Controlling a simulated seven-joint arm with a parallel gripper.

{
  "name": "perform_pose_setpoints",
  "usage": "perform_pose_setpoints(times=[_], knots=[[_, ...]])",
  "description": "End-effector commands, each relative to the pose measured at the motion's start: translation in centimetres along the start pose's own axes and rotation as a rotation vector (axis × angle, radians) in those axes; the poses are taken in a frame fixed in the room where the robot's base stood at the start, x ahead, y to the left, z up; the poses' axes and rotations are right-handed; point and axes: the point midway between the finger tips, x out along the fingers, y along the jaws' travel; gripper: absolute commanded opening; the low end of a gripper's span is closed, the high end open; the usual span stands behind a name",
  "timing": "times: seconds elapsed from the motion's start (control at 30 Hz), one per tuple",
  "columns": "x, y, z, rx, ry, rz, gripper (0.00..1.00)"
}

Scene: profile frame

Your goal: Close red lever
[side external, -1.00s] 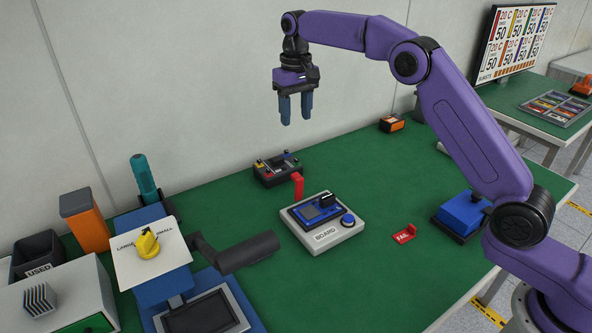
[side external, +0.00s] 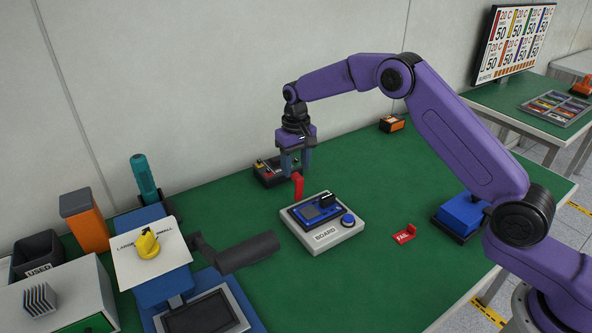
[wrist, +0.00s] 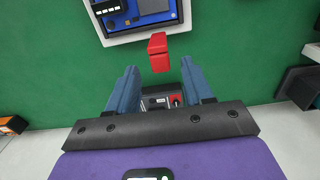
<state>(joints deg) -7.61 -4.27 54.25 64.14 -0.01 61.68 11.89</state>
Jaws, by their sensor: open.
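The red lever (side external: 298,185) stands upright behind the board fixture, in front of a dark control box (side external: 268,172). In the wrist view the red lever (wrist: 158,52) lies just beyond the fingertips, centred between them. My gripper (side external: 295,171) is open, pointing down, with its blue fingers at the top of the lever. In the wrist view my gripper (wrist: 160,75) has a clear gap between its fingers, and the control box shows through it. Whether the fingers touch the lever cannot be told. The lever's base is partly hidden.
The white board fixture (side external: 330,236) with a blue device sits just in front of the lever. A dark grey cylindrical part (side external: 245,252) lies to the left, and a red FAIL tag (side external: 404,234) to the right.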

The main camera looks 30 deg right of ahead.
Motion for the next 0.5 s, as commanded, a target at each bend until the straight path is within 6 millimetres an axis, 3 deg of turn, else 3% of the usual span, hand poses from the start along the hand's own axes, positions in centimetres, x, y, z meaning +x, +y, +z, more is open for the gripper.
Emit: perform_pose_setpoints(times=[0.2,0.5], knots=[[1.9,0.0,0.0,0.000,0.001,0.000,0.51],[2.2,0.0,0.0,0.000,0.002,0.000,0.51]])
